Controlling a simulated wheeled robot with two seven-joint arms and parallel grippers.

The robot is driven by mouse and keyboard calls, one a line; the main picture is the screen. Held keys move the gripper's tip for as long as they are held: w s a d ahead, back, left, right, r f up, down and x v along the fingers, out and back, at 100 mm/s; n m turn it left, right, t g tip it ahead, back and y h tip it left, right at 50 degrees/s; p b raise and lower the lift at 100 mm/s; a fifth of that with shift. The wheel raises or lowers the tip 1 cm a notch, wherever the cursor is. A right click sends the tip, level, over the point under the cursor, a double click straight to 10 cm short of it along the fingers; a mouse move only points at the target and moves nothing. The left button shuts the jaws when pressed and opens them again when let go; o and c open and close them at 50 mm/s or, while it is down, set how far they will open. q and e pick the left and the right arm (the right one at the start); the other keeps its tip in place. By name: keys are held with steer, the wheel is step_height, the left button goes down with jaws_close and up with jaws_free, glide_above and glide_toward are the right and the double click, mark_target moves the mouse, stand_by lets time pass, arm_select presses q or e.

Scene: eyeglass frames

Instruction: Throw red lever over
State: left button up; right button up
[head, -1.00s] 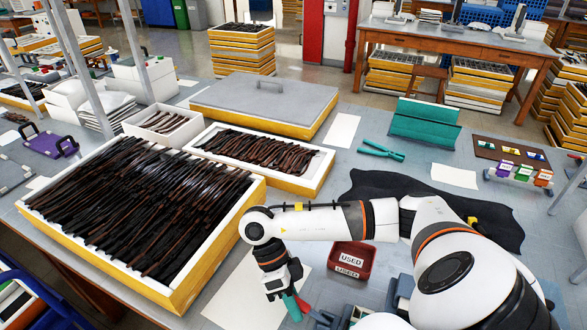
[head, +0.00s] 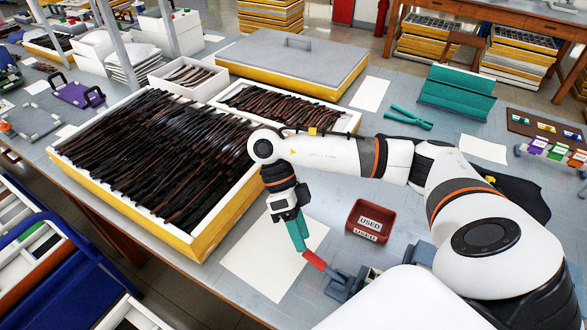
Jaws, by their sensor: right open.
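The red lever (head: 315,261) is a short bar that slants from a grey-blue fixture (head: 346,286) up and left. My right gripper (head: 302,249) has teal fingers and points down at the lever's free end. Its fingertips are at or just above that end; I cannot tell whether they touch it. The fingers overlap from this angle, so the gap between them is hard to see. The gripper is open. My right arm's links hide part of the bench behind the fixture. My left gripper is not in view.
A white sheet (head: 240,262) lies left of the lever. A red bin marked USED (head: 371,221) stands behind the fixture. A large yellow-sided tray (head: 178,246) of dark frames fills the bench to the left. A teal stand (head: 458,95) is farther back.

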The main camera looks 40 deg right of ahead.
steer(key=shift+v, duration=2.5)
